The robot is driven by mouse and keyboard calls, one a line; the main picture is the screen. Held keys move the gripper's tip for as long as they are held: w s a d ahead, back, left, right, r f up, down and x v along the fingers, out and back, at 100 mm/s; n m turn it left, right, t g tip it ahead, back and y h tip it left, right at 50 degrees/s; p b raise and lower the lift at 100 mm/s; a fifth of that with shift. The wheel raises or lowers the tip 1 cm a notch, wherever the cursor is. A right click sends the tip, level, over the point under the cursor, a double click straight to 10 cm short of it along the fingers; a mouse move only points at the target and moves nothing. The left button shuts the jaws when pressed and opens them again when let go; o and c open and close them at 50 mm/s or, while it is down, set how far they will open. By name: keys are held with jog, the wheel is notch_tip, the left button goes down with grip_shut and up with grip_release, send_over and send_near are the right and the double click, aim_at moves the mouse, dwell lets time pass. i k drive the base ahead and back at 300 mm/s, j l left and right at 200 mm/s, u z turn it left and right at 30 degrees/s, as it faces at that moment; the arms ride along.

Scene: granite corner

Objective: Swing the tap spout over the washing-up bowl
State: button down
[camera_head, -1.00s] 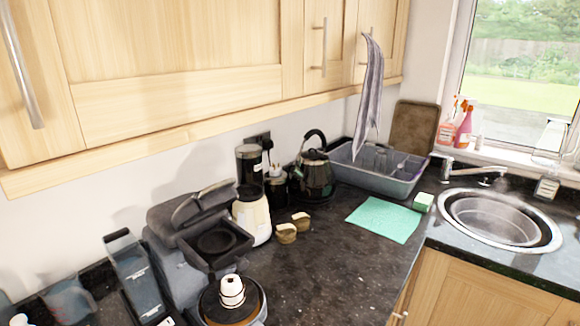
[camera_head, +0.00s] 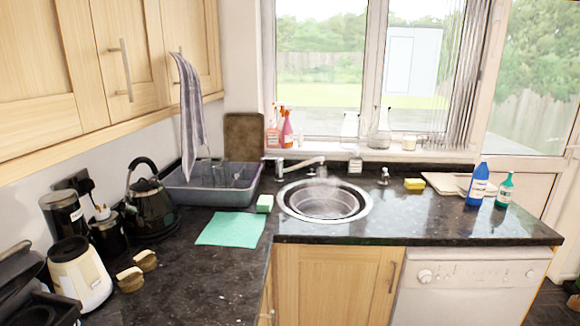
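The tap (camera_head: 280,168) stands at the back left of the sink, by the window wall. Its spout (camera_head: 308,162) points to the right, with its tip over the back of the round basin. The washing-up bowl (camera_head: 324,203) appears to be the round vessel inside the steel sink (camera_head: 366,208); its edge is hard to tell from the sink's own. A faint whitish haze hangs above it. My gripper is not in view.
Blue (camera_head: 478,184) and green (camera_head: 505,190) bottles stand at the right. The worktop just right of the sink is mostly clear.

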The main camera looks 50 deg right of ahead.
aim_at(278, 173)
jog(key=z, duration=0.95)
